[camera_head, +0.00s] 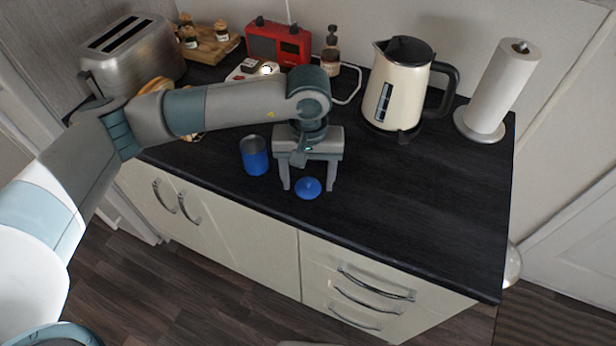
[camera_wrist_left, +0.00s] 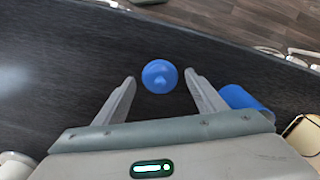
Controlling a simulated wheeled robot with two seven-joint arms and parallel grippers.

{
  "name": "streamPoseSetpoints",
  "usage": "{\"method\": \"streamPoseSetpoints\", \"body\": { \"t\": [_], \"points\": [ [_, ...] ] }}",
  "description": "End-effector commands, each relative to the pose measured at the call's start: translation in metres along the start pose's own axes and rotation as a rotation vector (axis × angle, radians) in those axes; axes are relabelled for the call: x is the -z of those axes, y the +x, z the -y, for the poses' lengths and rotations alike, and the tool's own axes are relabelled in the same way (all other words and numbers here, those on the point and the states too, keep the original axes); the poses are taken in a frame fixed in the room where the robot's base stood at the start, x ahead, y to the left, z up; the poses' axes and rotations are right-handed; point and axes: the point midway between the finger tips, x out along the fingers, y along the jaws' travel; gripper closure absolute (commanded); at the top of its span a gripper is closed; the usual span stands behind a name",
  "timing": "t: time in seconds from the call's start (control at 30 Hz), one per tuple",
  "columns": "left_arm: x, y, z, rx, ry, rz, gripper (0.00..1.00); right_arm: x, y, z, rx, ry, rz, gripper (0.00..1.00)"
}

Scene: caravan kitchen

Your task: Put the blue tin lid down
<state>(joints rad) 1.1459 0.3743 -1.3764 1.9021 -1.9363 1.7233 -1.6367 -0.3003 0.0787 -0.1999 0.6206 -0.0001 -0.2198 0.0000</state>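The blue tin lid (camera_head: 308,188) is a small round disc with a knob, and it appears to lie flat on the dark worktop near the front edge. My left gripper (camera_head: 309,183) points down over it with its fingers spread apart. In the left wrist view the lid (camera_wrist_left: 160,76) sits between the two fingertips, with a gap on each side. The blue tin (camera_head: 254,156) stands on the worktop just left of the gripper. It also shows in the left wrist view (camera_wrist_left: 245,100), beside one finger. My right gripper is in neither view.
A cream kettle (camera_head: 399,88) and a paper towel roll (camera_head: 500,88) stand at the back right. A toaster (camera_head: 133,55), a red radio (camera_head: 279,42) and a bottle (camera_head: 331,55) are at the back left. The right part of the worktop (camera_head: 430,200) is clear.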

Motion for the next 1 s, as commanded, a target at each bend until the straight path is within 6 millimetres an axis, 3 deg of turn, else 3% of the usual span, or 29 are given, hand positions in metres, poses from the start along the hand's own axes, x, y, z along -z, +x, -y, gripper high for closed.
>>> {"method": "streamPoseSetpoints", "body": {
  "t": [0.37, 0.57, 0.8, 0.9, 1.0],
  "points": [
    [0.001, -0.006, 0.000, -0.001, 0.000, -0.002, 0.36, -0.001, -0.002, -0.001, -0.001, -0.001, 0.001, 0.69],
    [0.001, -0.033, -0.001, -0.002, 0.001, -0.005, 0.36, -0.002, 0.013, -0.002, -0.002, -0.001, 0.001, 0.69],
    [0.001, -0.078, -0.001, -0.001, 0.000, -0.004, 0.36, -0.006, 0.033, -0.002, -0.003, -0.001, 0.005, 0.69],
    [0.001, -0.093, 0.000, -0.001, 0.001, -0.004, 0.36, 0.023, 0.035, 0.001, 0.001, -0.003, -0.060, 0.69],
    [0.001, -0.105, 0.000, -0.001, 0.000, -0.003, 0.36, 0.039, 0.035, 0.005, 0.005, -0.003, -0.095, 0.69]
  ]
}}
